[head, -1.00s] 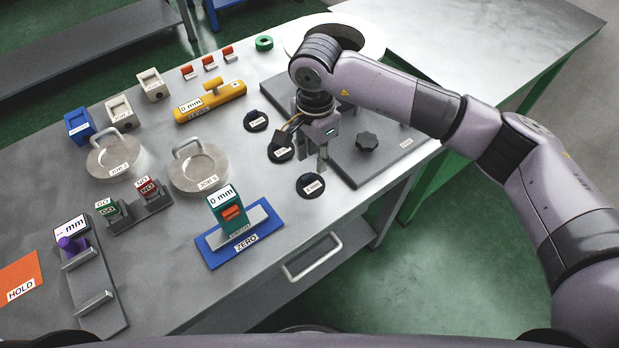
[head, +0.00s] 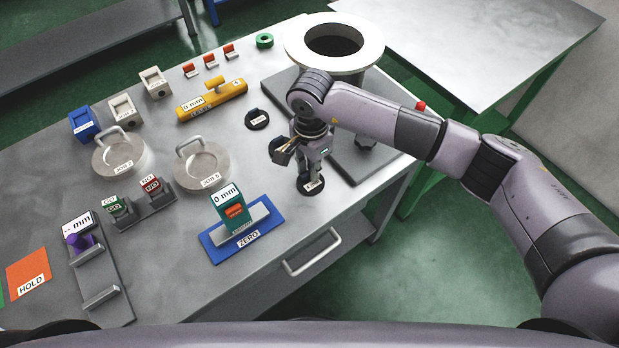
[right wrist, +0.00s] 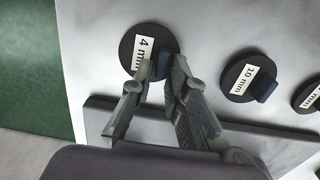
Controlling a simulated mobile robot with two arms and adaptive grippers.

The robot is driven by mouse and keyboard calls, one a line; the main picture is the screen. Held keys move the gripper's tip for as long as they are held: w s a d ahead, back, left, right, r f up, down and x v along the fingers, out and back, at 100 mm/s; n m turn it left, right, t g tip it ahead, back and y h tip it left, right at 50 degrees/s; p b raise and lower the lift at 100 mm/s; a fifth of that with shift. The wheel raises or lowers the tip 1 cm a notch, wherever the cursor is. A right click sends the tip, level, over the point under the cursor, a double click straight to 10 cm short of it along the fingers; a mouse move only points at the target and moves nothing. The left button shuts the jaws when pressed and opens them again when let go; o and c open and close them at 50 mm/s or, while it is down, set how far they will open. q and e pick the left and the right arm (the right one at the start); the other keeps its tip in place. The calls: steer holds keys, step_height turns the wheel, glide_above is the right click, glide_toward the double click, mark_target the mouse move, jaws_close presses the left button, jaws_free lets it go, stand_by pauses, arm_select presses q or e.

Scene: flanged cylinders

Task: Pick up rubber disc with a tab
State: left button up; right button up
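Several black round discs with a label and a raised tab lie on the grey table. The nearest disc, marked 4 mm (right wrist: 128,52), also shows in the head view (head: 320,187), partly hidden by my gripper. Its dark blue tab (right wrist: 158,66) stands between the fingertips of my right gripper (right wrist: 161,71). The right gripper points down at this disc and looks open, with fingers on either side of the tab; contact is unclear. A 10 mm disc (right wrist: 238,80) lies beside it, and another disc (head: 257,119) lies farther back. My left gripper is not in view.
A dark grey plate with a black knob (head: 365,139) and a large flanged ring (head: 376,54) stand right of the discs. A blue ZERO stand (head: 212,243), lidded cylinders (head: 203,174) and a yellow level (head: 230,92) are to the left. The table's front edge is close.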

jaws_close()
steer(key=shift+w+r, duration=0.1)
steer(key=shift+r, duration=0.45)
step_height(320, 180, up, 19)
steer(key=b, duration=0.4)
steer(key=shift+d+f, duration=0.1)
